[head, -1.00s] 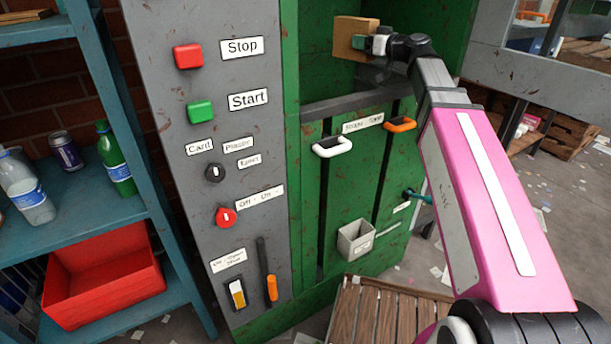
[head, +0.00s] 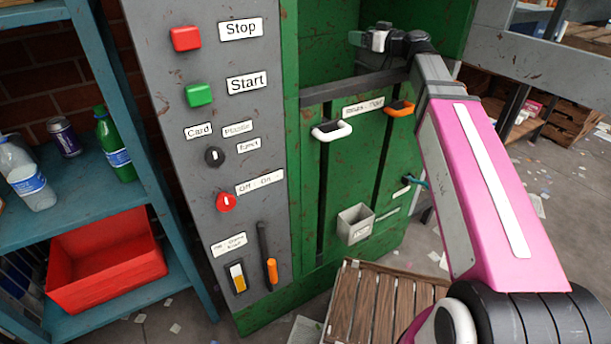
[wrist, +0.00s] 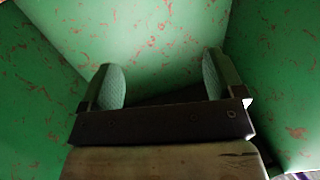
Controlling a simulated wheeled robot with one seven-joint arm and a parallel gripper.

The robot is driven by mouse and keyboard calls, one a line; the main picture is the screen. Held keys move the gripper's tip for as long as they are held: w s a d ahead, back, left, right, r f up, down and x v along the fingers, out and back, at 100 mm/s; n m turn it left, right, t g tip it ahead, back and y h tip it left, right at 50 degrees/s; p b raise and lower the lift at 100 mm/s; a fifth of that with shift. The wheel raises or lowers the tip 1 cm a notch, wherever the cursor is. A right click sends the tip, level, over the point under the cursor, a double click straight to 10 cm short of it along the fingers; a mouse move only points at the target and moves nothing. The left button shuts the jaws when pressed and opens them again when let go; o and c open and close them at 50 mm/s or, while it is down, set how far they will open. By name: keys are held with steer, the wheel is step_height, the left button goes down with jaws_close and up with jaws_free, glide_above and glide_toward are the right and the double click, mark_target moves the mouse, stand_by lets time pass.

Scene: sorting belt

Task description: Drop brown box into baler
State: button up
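The baler (head: 345,200) is the green machine with a grey control panel. Its chamber opens at the top above a dark bar. My gripper (head: 366,39) is inside the chamber opening, above that bar. In the wrist view its two pale green finger pads (wrist: 160,82) stand wide apart with nothing between them. Green, scuffed chamber walls surround the fingers. I do not see the brown box in either current view; the chamber floor is hidden behind the front doors and bar in the head view.
The grey panel (head: 212,120) carries a red Stop button (head: 186,38), a green Start button (head: 199,94) and knobs. A blue shelf (head: 75,205) with bottles and a red bin (head: 105,262) stands left. A slatted wooden pallet (head: 385,305) lies in front of the baler.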

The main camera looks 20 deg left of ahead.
steer(key=s+a+r, duration=0.6)
steer(key=s+r, duration=0.3)
steer(key=r, duration=0.2)
steer(key=shift+s+a, duration=0.3)
